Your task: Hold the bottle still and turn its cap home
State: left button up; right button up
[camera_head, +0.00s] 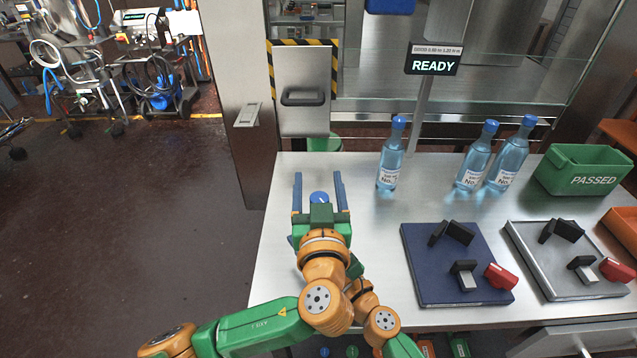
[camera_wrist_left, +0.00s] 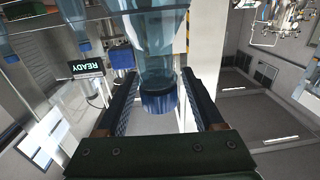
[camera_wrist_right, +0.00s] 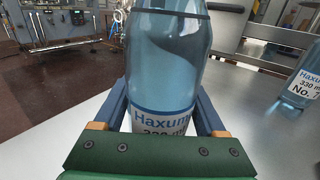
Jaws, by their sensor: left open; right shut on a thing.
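The held bottle (camera_wrist_right: 165,70), clear blue with a white label, stands between the fingers of my right gripper (camera_wrist_right: 161,105), which is shut on its body. Its base is hidden behind that gripper. In the head view, my left arm hides the bottle and right gripper, except for the blue cap (camera_head: 319,197). My left gripper (camera_head: 319,180) is open, with its fingers on either side of the cap. The left wrist view also shows the cap (camera_wrist_left: 159,102) between the open fingers, with gaps beside it. I cannot tell how far the cap is screwed on.
Several similar capped bottles stand apart, one at the back middle (camera_head: 390,155) and others further right (camera_head: 475,157). A navy fixture plate (camera_head: 425,275) and grey one (camera_head: 530,268) lie right of my arms. A green PASSED bin (camera_head: 585,172) is at the back right.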

pick_arm(q)
grip_shut()
